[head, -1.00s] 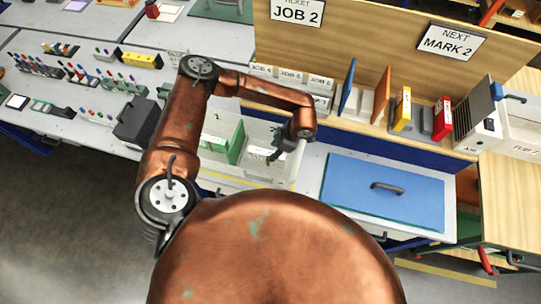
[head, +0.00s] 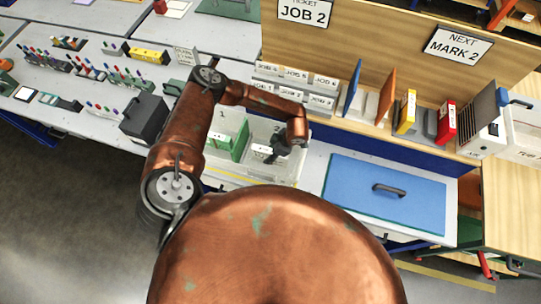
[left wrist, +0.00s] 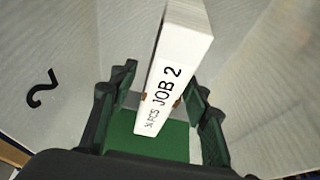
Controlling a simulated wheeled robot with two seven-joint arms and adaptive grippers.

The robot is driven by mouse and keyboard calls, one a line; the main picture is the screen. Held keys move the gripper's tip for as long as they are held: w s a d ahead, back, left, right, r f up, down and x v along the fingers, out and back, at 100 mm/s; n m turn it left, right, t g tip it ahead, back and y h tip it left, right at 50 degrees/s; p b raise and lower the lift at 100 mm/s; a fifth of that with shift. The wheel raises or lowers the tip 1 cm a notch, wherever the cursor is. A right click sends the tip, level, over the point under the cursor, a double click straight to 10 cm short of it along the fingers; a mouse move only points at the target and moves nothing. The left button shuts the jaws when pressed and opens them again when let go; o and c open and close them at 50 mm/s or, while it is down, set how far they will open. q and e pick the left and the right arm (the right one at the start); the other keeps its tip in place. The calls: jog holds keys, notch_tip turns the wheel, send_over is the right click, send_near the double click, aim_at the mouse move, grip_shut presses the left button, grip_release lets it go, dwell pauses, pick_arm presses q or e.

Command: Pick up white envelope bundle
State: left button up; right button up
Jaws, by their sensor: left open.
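The white envelope bundle (left wrist: 178,55) stands upright in the left wrist view, with "JOB 2" and smaller print on its narrow white face. In the head view only a little of it shows beside the gripper, inside a pale tray (head: 283,176). My left gripper (head: 274,154) points down into this tray. In the left wrist view its dark green fingers (left wrist: 157,105) are open, one on each side of the bundle. I cannot tell whether either finger touches it. My right gripper is not in view.
A green divider (head: 240,141) stands left of the gripper in the tray. Pale walls rise close on both sides in the left wrist view. A rack of labelled white bundles (head: 296,86) is behind. A blue board with a handle (head: 385,205) lies at right.

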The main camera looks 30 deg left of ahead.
pick_arm(q)
jog(key=shift+c, duration=0.5)
grip_shut()
jog(key=shift+r, duration=0.1)
